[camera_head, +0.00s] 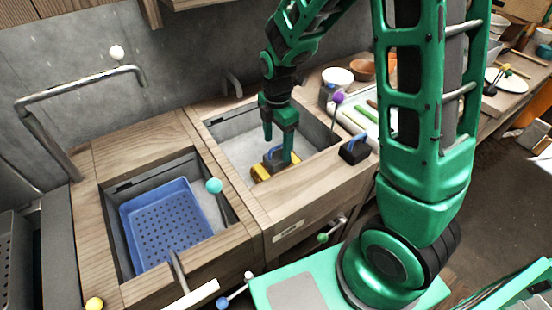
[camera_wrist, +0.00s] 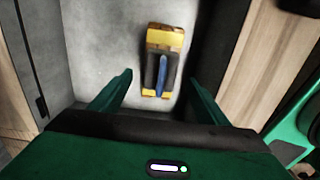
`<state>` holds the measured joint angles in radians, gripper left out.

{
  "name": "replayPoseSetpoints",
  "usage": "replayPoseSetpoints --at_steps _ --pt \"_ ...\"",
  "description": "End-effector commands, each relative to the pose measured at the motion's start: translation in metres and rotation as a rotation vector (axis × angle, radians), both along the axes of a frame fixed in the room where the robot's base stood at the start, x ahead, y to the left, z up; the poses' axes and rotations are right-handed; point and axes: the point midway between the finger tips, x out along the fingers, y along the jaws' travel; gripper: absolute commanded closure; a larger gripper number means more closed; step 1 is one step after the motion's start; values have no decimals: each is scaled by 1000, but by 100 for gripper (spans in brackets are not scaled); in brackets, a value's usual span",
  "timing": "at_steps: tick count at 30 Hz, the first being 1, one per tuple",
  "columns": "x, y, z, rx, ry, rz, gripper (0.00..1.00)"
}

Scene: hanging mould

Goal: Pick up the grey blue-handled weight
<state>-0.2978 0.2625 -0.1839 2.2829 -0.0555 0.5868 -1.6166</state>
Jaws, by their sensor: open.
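The grey weight (camera_head: 271,161) with a blue handle sits on a yellow block (camera_head: 262,172) on the floor of the right-hand basin. In the wrist view the grey weight (camera_wrist: 151,72) lies across the middle of the yellow block (camera_wrist: 165,38), its blue handle running lengthwise. My gripper (camera_head: 278,143) points down into the basin, above the weight, and partly hides it in the head view. In the wrist view my gripper (camera_wrist: 161,78) is open and empty, its fingers on either side of the weight in the picture. The exact height gap cannot be told.
A darker blue-handled weight (camera_head: 354,152) stands on the wooden counter right of the basin. The basin's walls and wooden rim (camera_head: 245,205) surround my gripper. A blue perforated tray (camera_head: 165,225) lies in the left basin. Purple- and teal-topped levers (camera_head: 214,186) rise near the rims.

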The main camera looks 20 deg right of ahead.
Motion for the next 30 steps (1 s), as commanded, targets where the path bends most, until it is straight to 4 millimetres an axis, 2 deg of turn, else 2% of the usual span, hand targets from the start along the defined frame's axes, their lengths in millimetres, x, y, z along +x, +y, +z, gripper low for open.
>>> replayPoseSetpoints --at_steps 3,7,17,24,25,30 --pt "-2 0 -19 -1 5 0 31" --pt "-1 0 -33 -1 3 -1 31" --pt "-1 0 -39 0 1 -1 31" --pt "-1 0 -39 1 0 -1 89" --pt "-1 0 -38 1 -1 -1 92" --pt "-1 0 -38 1 -1 -1 92"
